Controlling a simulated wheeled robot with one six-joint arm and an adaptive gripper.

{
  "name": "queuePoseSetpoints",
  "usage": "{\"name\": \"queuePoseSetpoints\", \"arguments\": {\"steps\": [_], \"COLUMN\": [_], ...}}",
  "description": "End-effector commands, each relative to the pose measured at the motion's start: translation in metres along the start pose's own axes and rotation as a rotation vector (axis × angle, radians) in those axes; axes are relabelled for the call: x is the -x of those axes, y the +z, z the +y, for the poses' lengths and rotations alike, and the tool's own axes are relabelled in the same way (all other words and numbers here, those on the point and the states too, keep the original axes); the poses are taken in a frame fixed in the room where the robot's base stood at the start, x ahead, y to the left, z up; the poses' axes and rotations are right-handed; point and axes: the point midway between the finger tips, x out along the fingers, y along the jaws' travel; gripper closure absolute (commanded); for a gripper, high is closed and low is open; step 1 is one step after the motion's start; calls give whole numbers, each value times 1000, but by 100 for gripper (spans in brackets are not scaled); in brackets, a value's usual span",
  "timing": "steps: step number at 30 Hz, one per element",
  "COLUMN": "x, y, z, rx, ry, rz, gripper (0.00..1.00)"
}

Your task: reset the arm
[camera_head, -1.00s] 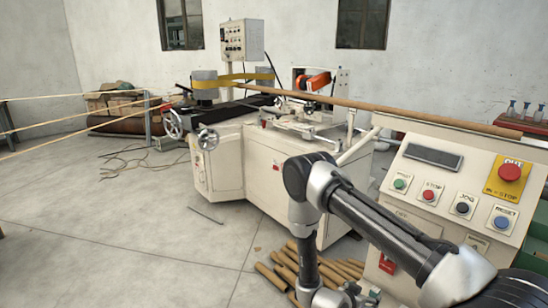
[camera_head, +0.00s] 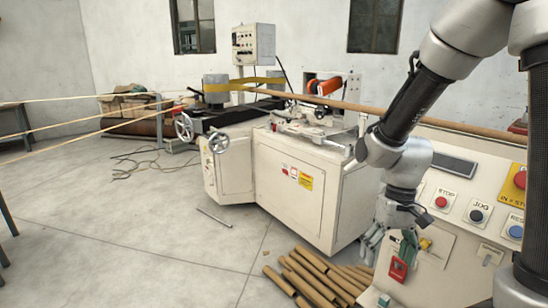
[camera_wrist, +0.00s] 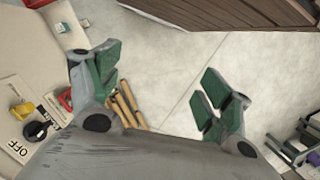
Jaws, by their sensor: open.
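My arm is raised at the right of the head view, its forearm slanting down to the left. My gripper (camera_head: 378,242) hangs from it, pointing down beside the front of the control panel (camera_head: 452,167). In the wrist view my gripper (camera_wrist: 163,78) is open, with its green-padded fingers spread wide and nothing between them. Below it lie bare floor and part of the tube pile. Whether the gripper touches the panel front cannot be told from the head view.
The cream winder machine (camera_head: 318,205) stands left of the gripper. Cardboard tubes (camera_head: 312,276) lie on the floor below. A long tube (camera_head: 470,131) runs above the panel. A red switch (camera_head: 398,270) sits close to the gripper. The floor at left is mostly clear.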

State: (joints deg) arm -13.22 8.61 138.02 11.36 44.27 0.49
Motion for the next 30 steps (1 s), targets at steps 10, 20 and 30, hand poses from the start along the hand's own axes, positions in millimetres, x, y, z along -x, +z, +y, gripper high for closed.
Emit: {"name": "queuePoseSetpoints", "arguments": {"steps": [10,20,30], "x": [112,169,174], "y": [92,130,134], "z": [57,72,75], "rx": [36,-31,-51], "ry": [98,110,111], "rz": [236,551,578], "gripper": [21,21,21]}}
